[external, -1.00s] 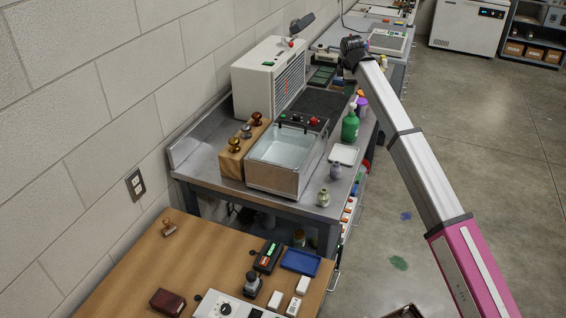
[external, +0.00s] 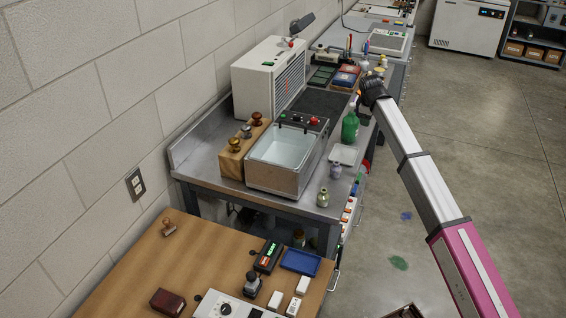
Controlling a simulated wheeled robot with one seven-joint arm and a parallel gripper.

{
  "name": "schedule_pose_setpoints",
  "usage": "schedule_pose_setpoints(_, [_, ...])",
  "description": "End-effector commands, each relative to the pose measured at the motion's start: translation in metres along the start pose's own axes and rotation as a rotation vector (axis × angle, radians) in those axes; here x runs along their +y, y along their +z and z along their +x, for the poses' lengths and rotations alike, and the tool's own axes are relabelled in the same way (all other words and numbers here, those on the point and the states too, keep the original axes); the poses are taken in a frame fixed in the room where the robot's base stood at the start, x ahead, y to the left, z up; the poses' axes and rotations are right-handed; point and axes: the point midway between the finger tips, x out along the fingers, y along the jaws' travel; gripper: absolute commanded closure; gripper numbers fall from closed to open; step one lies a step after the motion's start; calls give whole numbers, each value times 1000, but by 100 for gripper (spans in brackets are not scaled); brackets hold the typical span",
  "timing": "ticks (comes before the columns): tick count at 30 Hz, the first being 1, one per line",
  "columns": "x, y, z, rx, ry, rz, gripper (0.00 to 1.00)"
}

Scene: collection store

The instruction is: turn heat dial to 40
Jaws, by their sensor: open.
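A water bath (external: 272,178) with a metal case and an open basin stands on the steel bench. Its back panel carries a red knob (external: 314,120) and a dark knob (external: 297,118). A white device with a round dial (external: 226,309) is cut off by the bottom edge. I cannot tell which is the heat dial, and no scale is readable. My gripper (external: 368,84) is at the dark end of my arm, right of and beyond the water bath, apart from these knobs. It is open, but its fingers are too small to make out.
A green bottle (external: 350,126), a white tray (external: 343,155) and two small jars stand right of the bath. Brass-topped knobs sit on a wooden block (external: 240,150) to its left. A white cabinet (external: 262,82) stands behind. The floor at right is mostly clear.

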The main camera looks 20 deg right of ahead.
Motion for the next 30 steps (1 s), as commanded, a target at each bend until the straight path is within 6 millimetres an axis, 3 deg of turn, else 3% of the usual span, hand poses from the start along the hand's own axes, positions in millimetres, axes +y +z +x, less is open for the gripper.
schedule_pose_setpoints(18, [-38, 54, 84, -7, 30, 216, 44])
schedule_pose_setpoints(30, [-48, 70, 108, -7, 41, 286, 44])
